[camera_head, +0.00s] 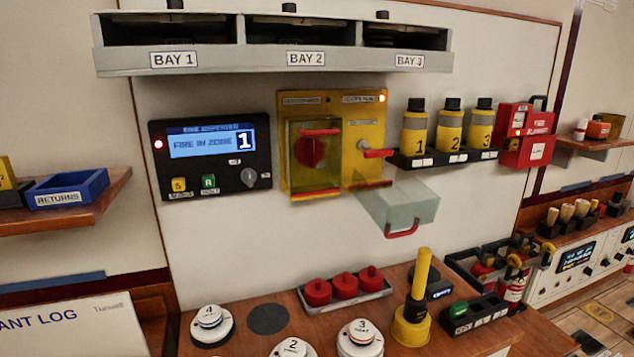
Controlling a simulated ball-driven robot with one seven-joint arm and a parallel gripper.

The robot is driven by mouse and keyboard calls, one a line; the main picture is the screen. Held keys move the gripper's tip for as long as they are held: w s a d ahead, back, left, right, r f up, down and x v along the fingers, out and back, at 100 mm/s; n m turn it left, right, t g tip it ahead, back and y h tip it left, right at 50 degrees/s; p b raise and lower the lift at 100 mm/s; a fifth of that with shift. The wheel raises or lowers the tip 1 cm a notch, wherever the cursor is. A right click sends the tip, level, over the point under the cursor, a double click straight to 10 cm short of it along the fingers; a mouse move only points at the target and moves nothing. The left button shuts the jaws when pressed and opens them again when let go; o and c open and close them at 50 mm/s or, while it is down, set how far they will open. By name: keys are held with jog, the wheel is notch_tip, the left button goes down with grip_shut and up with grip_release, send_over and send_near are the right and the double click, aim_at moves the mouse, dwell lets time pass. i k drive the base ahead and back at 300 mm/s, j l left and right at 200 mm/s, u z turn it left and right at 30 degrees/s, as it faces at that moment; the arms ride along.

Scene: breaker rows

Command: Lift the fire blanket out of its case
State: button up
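The fire blanket case (526,152) is a red box at the right end of the wall panel, just right of the numbered bottles. My gripper is not in view.
A shelf (425,160) with three yellow bottles is left of the case. A clear cover (400,207) with a red handle juts out from the yellow panel. A yellow upright tool (418,290) stands on the wooden bench below. Extinguishers (514,284) stand below the case.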

aim_at(541, 122)
jog(key=z, duration=0.65)
jog(key=u, duration=0.4)
jog(key=i+l+u, duration=0.15)
jog(key=l+u, duration=0.2)
jog(key=i+l+u, duration=0.15)
jog(key=l+u, duration=0.55)
jog(key=i, duration=0.05)
